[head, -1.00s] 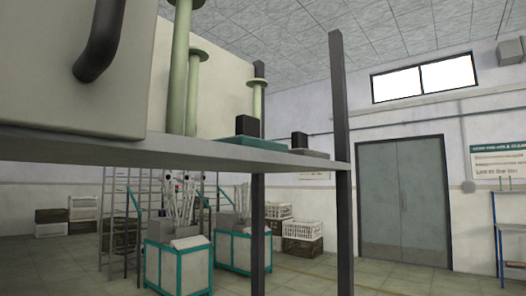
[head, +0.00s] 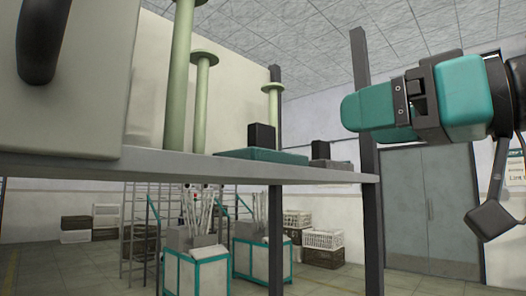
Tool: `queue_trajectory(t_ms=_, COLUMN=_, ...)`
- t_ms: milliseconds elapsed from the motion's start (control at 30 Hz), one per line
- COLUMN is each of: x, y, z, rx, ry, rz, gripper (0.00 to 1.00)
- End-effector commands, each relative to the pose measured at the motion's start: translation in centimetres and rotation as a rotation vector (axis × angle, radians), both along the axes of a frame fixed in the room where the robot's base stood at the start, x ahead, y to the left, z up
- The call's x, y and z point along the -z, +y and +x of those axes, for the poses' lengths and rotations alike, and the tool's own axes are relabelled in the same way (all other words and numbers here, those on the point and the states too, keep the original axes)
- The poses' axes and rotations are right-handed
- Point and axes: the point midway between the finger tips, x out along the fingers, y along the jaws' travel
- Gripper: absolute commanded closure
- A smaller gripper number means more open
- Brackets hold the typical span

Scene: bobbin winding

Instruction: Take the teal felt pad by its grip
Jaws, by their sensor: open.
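The teal felt pad (head: 235,154) lies flat on the grey shelf, near its right part. Its grip, a black upright block (head: 262,136), stands up from the pad. My gripper (head: 354,113), with teal and black parts, is in the air at the upper right, pointing left. It is higher in the picture than the pad and to its right, apart from it and empty. It is open, though from this side one finger largely hides the other.
A grey pad (head: 332,164) with a smaller dark grip (head: 320,150) lies to the right. Tall pale green flanged posts (head: 201,100) stand to the left, beside a large beige housing (head: 80,100). A dark upright (head: 362,100) rises at the shelf's right end.

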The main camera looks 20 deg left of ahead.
Motion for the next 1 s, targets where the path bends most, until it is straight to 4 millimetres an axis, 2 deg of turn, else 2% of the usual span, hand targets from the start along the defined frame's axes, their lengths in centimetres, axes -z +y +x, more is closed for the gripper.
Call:
queue_trajectory(t_ms=100, x=-0.5, y=2.8, z=0.9, rx=-0.008, ry=0.006, rz=-0.004, gripper=0.23)
queue_trajectory(t_ms=333, x=-0.4, y=7.3, z=2.8, rx=-0.003, ry=0.006, rz=-0.004, gripper=0.23)
queue_trajectory(t_ms=667, x=-0.5, y=9.8, z=3.9, rx=0.0, ry=0.005, rz=-0.003, gripper=0.23)
queue_trajectory(t_ms=867, x=-1.4, y=12.2, z=4.3, rx=0.0, ry=0.005, rz=-0.005, gripper=0.23)
queue_trajectory(t_ms=1000, x=-1.0, y=13.7, z=5.1, rx=0.002, ry=0.005, rz=-0.004, gripper=0.23)
